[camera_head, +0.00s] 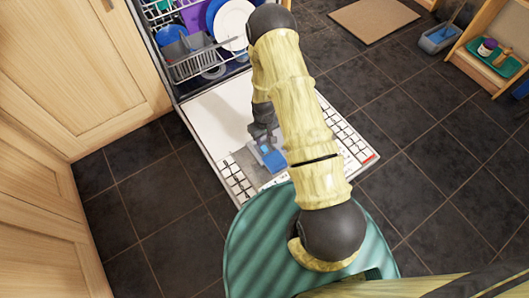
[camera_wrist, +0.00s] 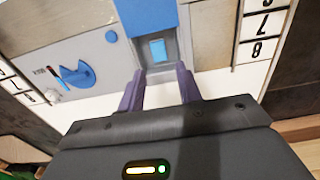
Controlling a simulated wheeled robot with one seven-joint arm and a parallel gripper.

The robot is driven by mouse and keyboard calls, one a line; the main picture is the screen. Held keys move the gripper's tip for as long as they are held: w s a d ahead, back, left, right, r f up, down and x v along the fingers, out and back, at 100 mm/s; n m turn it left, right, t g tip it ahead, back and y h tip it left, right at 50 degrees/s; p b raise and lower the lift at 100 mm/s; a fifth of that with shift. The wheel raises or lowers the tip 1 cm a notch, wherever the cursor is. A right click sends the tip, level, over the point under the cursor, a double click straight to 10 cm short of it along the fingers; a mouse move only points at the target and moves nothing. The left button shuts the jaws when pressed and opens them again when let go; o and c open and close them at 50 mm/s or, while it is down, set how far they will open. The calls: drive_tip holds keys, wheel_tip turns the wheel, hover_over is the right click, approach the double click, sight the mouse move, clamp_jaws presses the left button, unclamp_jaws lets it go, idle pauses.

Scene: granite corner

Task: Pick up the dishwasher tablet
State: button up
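The dishwasher tablet, a small blue block (camera_wrist: 157,50), lies in a grey recess of the detergent dispenser on the open dishwasher door. In the head view a small light-blue patch (camera_head: 265,149) shows there, partly hidden by my gripper. The dispenser (camera_wrist: 60,55) is a grey panel with a blue dial and a blue round button. A larger blue flap (camera_wrist: 147,15) lies beside the recess and also shows in the head view (camera_head: 275,161). My gripper (camera_wrist: 160,72) is open, its two fingers apart and pointing toward the tablet, with nothing between them. It also shows in the head view (camera_head: 264,132).
The white dishwasher door (camera_head: 208,117) is folded down, with numbered strips along it. A rack (camera_head: 193,62) with dishes stands behind. Wooden cabinets (camera_head: 75,75) are at left. Dark tiled floor (camera_head: 430,150) is open at right, with a mat (camera_head: 373,18) and a shelf (camera_head: 490,55) beyond.

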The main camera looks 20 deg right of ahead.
sight(264, 148)
drive_tip(key=shift+f+b, duration=0.4)
drive_tip(key=shift+f, duration=0.95)
drive_tip(key=f+b, duration=0.2)
drive_tip(key=f, duration=0.1)
drive_tip(key=f+b, duration=0.2)
drive_tip(key=shift+w+f, duration=0.15)
drive_tip(key=shift+w, duration=0.1)
drive_tip(key=shift+c, duration=0.2)
drive_tip(key=c, duration=0.7)
